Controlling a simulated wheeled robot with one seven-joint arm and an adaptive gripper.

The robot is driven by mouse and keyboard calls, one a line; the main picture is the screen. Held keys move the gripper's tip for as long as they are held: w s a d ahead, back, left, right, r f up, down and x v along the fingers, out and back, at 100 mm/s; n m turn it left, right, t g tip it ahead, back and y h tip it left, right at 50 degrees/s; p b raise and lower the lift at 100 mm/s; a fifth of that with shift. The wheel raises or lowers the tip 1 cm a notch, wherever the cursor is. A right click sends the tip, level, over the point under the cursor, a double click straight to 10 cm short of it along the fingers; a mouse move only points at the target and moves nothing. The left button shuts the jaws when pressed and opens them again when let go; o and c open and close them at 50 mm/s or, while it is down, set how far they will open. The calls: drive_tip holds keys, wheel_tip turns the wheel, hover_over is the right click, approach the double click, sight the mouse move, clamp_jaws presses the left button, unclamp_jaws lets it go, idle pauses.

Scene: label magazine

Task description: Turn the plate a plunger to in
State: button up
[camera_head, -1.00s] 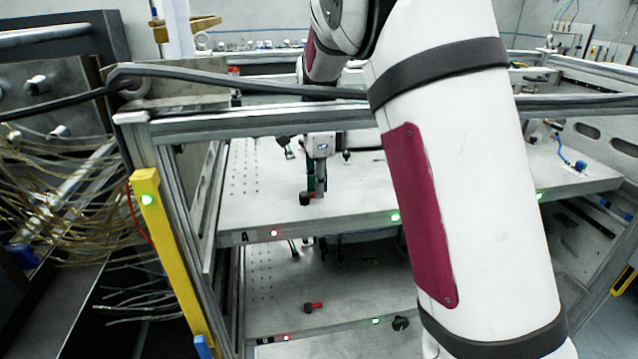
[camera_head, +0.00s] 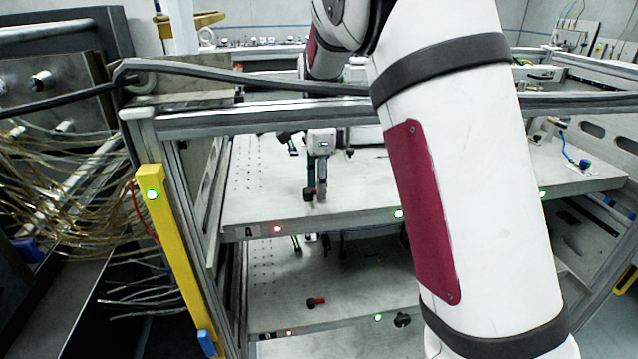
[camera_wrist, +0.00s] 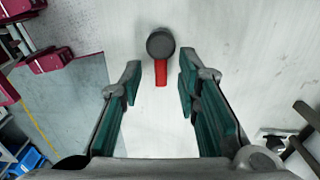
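Plate A (camera_head: 265,205) is the upper metal shelf, marked with a letter A on its front edge. Its plunger shows a dark round knob (camera_head: 308,195) near the front left, close by my gripper's tips; the gripper hides the rest. In the wrist view the plunger has the dark knob (camera_wrist: 160,43) and a red handle (camera_wrist: 161,74) pointing toward the gripper. My gripper (camera_wrist: 160,82) is open, with one green-padded finger on each side of the red handle, and neither appears to touch it. In the head view my gripper (camera_head: 317,182) points down over the plate.
A red light (camera_head: 277,229) and a green light (camera_head: 398,214) sit on plate A's front edge. A lower shelf (camera_head: 350,290) carries another red and black plunger (camera_head: 316,302). A frame rail (camera_head: 250,113) crosses above plate A; a yellow post (camera_head: 170,250) stands left.

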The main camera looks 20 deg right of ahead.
wheel_tip(320, 180, up, 12)
idle(0.5)
idle(0.3)
